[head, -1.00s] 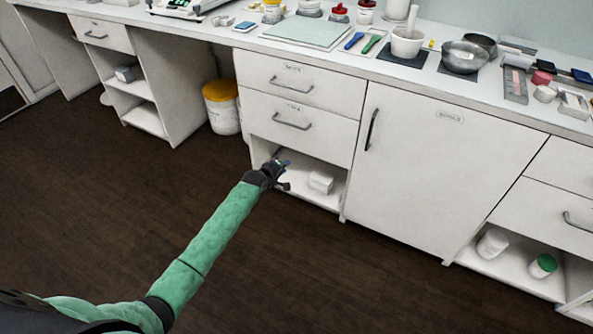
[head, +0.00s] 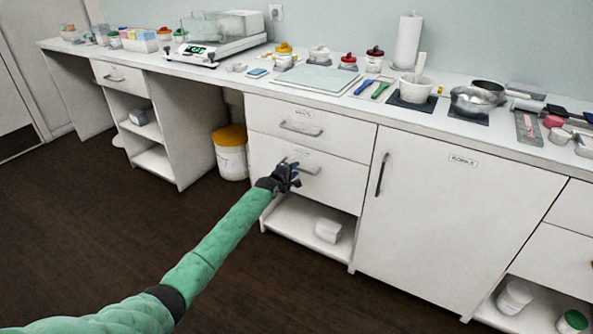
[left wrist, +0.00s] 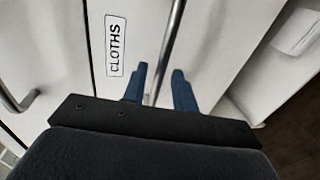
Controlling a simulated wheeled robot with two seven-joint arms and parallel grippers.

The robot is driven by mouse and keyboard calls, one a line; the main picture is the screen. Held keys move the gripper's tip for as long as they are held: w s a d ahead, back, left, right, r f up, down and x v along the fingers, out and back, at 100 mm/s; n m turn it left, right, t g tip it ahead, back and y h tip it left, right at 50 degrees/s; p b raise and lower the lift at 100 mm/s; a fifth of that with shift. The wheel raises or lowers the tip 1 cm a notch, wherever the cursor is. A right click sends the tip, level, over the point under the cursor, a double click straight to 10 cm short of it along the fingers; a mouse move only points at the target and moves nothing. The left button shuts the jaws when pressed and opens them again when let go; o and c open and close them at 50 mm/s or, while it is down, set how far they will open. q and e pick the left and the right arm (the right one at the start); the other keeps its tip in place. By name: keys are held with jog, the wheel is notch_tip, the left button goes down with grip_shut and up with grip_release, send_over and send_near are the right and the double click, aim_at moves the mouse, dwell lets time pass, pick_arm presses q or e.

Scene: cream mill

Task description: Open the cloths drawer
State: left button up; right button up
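The cloths drawer (head: 338,187) is the lower of two white drawers in the head view and is shut. In the left wrist view its front (left wrist: 138,30) carries a label reading CLOTHS. Its metal bar handle (head: 311,171) also shows in the left wrist view (left wrist: 174,40). My left gripper (head: 290,168) is at the handle. In the left wrist view its two blue fingers (left wrist: 158,88) stand apart, with the handle bar running down between them. I cannot see clear contact with the bar. My right gripper is out of view.
Another shut drawer (head: 345,134) is above, and an open shelf with a white bundle (head: 328,230) is below. A shut cupboard door (head: 450,220) is to the right. A yellow-lidded bucket (head: 231,160) stands to the left. The dark floor (head: 110,250) in front is clear.

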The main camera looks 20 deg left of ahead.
pick_arm(q)
jog(key=shift+x, duration=1.05)
grip_shut()
